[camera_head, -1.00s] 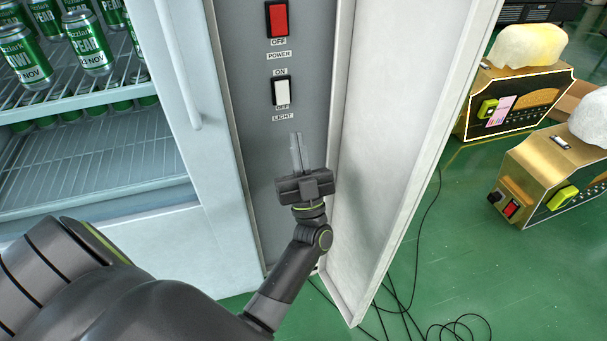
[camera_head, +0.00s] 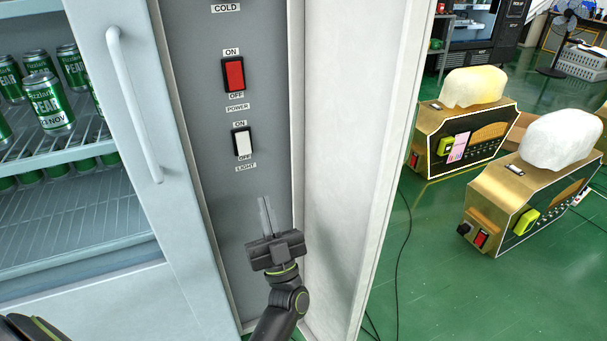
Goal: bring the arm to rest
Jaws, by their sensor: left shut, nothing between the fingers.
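My left gripper (camera_head: 265,216) is in front of the grey switch panel (camera_head: 200,100), below its switches. Its two thin fingers are together and hold nothing. They point up toward the panel and sit apart from the switches in the picture. A red power switch (camera_head: 233,75) is higher on the panel, between ON and OFF labels. A white light switch (camera_head: 242,142) is below it, also between ON and OFF labels. My right gripper is not in view.
An open white door (camera_head: 350,140) stands close to the right of the gripper. A fridge with green cans (camera_head: 48,100) and a white handle (camera_head: 134,105) is at left. Two gold machines (camera_head: 460,135) (camera_head: 520,205) stand on the green floor at right, with cables nearby.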

